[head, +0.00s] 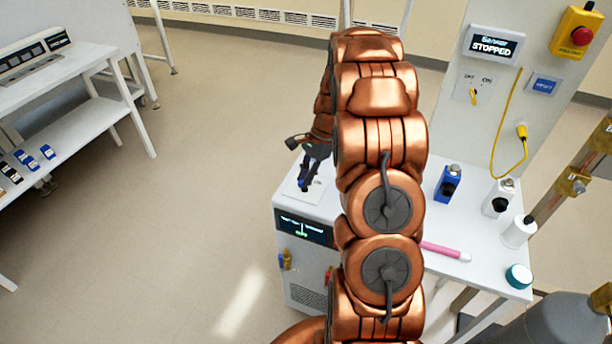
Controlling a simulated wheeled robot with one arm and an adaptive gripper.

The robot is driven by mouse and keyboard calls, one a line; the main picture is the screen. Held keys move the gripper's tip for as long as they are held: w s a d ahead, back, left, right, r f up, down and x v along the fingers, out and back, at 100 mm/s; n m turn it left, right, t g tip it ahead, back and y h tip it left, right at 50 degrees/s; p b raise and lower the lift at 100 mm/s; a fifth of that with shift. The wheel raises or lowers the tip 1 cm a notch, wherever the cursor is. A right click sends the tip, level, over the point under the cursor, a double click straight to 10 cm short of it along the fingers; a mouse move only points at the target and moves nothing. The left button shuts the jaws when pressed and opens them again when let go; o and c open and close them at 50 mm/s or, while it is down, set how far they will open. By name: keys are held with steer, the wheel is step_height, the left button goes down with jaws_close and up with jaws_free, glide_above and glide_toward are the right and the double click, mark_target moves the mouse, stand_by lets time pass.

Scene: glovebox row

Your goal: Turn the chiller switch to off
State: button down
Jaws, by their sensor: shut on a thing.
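The chiller (300,262) is a white cabinet in the middle of the head view, with a dark display (304,229) showing green and white text on its front. A pale switch plate (289,189) lies on its top, with small lettering at its right side. My gripper (304,186) points down over this plate and is shut on the chiller switch. The fingers cover the switch, so its handle and the way it points cannot be made out.
A wall panel at right has a "STOPPED" display (493,45), a yellow-handled switch (474,96) and a red button (582,36). A blue bottle (447,184), white bottles (498,198) and a pink marker (446,251) stand or lie on the white table. Open floor lies left.

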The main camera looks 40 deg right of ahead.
steer(key=shift+f+b, duration=0.1)
steer(key=shift+b, duration=0.2)
steer(key=n+b, duration=0.1)
steer(key=n+g+b, duration=0.1)
steer(key=shift+w+f+n+b, duration=0.15)
steer(key=shift+n+b, duration=0.15)
steer(key=shift+n+g+h+b, duration=0.3)
steer(key=shift+n+g+b, duration=0.3)
steer(key=shift+n+b, duration=0.8)
steer(key=shift+r+n, duration=0.2)
steer(key=shift+n, duration=0.1)
steer(key=c, duration=1.2)
jaws_free()
steer(key=shift+r, duration=0.1)
